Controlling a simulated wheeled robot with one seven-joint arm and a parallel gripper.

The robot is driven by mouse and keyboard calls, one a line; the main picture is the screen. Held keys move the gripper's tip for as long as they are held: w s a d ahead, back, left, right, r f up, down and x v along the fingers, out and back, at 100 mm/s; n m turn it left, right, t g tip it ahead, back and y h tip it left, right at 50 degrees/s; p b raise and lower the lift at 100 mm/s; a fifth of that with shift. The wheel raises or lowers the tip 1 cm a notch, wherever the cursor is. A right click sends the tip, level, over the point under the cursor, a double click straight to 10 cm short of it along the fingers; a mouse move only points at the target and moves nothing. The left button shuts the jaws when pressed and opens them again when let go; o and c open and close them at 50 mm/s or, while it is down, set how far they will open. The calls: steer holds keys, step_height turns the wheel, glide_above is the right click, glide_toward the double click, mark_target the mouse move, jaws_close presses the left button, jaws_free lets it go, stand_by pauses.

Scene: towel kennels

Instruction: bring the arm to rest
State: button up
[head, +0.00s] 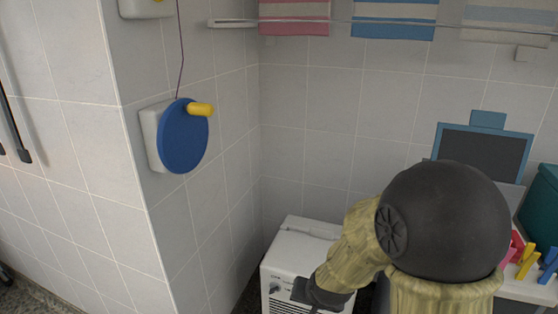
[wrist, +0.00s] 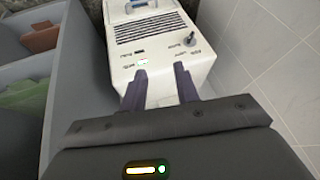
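My arm shows in the head view at the lower right, with a dark round joint and tan-sleeved links bent down toward the left. Its dark end is low, in front of a white box-shaped appliance (head: 296,248). In the wrist view my gripper (wrist: 160,70) has its two dark fingers apart, with nothing between them. The white appliance (wrist: 157,48), with a dark grille, a knob and a blue-grey handle, lies just beyond the fingertips. I cannot tell whether they touch it.
A blue disc with a yellow knob (head: 184,138) is on the left wall. Towels (head: 393,20) hang from a rail at the back. A dark panel with a blue frame (head: 482,152) and pegs stand at right. Grey bins (wrist: 73,55) are left in the wrist view.

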steer(key=s+d+r+n+g+h, duration=0.1)
steer(key=s+d+r+n+g, duration=0.25)
steer(key=s+d, duration=0.5)
steer(key=w+p+v, duration=0.2)
steer(key=p+v, duration=1.7)
steer(key=w+r+p+v, duration=0.1)
steer(key=w+p+v, duration=0.2)
steer(key=p+v, duration=1.6)
steer(key=shift+a+m, duration=0.35)
steer(key=shift+a, duration=0.1)
steer(key=shift+w, duration=0.15)
